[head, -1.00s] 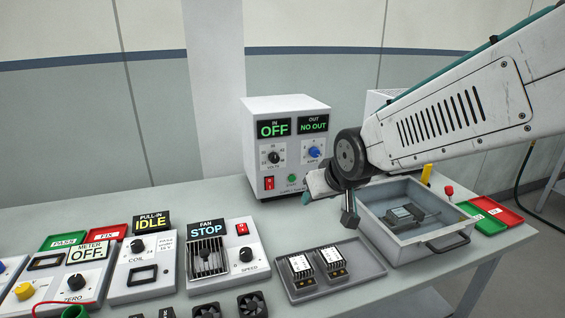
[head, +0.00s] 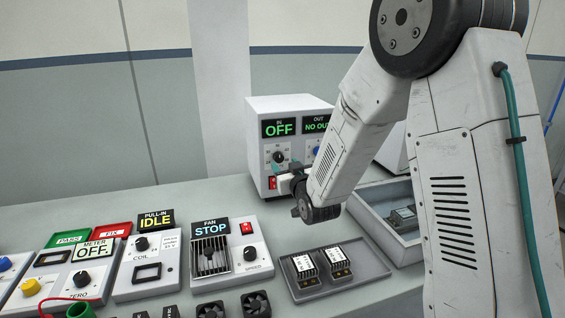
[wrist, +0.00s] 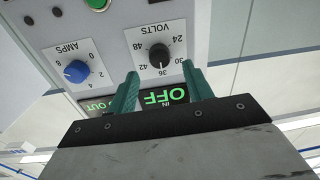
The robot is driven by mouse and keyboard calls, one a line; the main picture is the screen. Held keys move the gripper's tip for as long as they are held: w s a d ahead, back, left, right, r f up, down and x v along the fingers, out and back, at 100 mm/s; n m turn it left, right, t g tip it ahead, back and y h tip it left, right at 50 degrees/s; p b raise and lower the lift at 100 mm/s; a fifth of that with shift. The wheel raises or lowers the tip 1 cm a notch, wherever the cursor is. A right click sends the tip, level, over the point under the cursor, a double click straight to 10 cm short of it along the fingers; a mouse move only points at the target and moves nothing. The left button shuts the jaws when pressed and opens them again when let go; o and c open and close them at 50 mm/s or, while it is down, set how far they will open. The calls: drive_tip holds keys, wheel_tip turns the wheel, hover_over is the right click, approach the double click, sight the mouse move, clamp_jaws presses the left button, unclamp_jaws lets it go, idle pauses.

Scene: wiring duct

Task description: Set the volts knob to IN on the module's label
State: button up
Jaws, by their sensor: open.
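The black VOLTS knob (wrist: 159,56) sits on a white dial plate on the front of the power supply (head: 254,140); it also shows in the head view (head: 278,157). The wrist view is upside down. Dial numbers from 24 to 48 show; I cannot tell the pointer's setting. My gripper (wrist: 160,72) is open, its two teal fingers either side of the knob in that picture, with no contact visible. The supply's IN display (head: 278,128) reads OFF. Two modules with white labels (head: 303,264) (head: 336,255) lie in a grey tray; their print is too small to read.
The blue AMPS knob (wrist: 76,71) is beside the VOLTS dial. A red rocker switch (head: 272,183) is low on the supply. A fan panel (head: 209,247) and coil panel (head: 147,267) stand at left. A grey bin (head: 367,212) is partly behind my arm.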

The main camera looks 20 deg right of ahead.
sight(280, 158)
drive_tip(key=shift+w+a, duration=0.1)
drive_tip(key=shift+w, duration=1.8)
drive_tip(key=c, duration=1)
